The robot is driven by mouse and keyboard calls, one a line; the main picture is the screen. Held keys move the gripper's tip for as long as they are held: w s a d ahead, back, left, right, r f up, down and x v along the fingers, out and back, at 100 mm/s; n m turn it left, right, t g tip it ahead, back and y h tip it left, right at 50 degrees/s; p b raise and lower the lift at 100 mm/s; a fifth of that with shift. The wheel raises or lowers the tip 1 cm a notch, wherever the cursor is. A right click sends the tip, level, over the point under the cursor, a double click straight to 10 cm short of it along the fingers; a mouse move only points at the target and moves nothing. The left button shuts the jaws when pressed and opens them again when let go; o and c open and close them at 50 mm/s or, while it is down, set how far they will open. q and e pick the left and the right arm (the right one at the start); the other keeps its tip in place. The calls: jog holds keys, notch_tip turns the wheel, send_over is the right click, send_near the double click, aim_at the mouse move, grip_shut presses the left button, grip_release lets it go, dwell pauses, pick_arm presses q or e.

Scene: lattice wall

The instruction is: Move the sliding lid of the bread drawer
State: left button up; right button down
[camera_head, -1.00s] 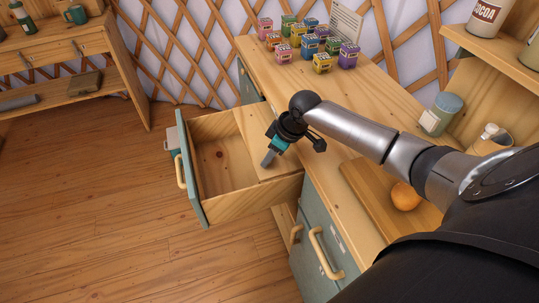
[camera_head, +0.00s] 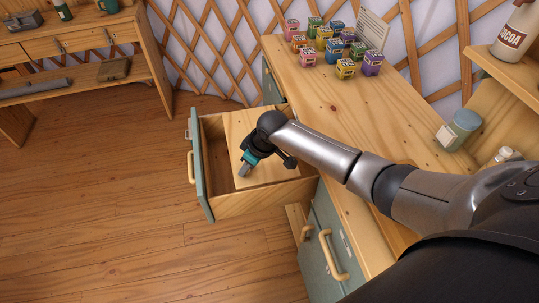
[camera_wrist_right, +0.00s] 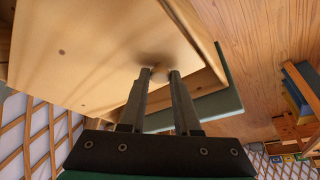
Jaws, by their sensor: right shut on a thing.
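The bread drawer (camera_head: 250,204) is pulled out from the counter, with a grey-green front (camera_head: 202,170). Its flat wooden sliding lid (camera_head: 239,125) covers the part nearer the counter, and a dark open gap shows between the lid and the drawer front. My right gripper (camera_head: 245,170) is over the lid near its front edge. In the right wrist view the lid (camera_wrist_right: 85,45) fills the upper left, and the fingers (camera_wrist_right: 160,75) are shut on a small wooden knob (camera_wrist_right: 159,71) on it, partly hidden by the fingers. My left gripper is not in view.
Several coloured small boxes (camera_head: 346,68) and a card stand on the counter (camera_head: 340,115). A blue-lidded jar (camera_head: 458,130) is at the right, with a cocoa bottle (camera_head: 513,35) on a shelf. Wooden floor (camera_head: 110,200) left of the drawer is clear.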

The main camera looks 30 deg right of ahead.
aim_at(235, 176)
jog(key=a, duration=0.2)
jog(key=w+a, duration=0.1)
jog(key=a, duration=0.1)
jog(key=c, duration=0.6)
grip_release()
jog(key=shift+c, duration=0.2)
jog(key=shift+d+p, duration=0.1)
jog(key=shift+p, duration=0.2)
jog(key=p+v, duration=0.3)
jog(key=v, duration=1.2)
jog(key=shift+p, duration=0.35)
jog(key=shift+s, duration=0.15)
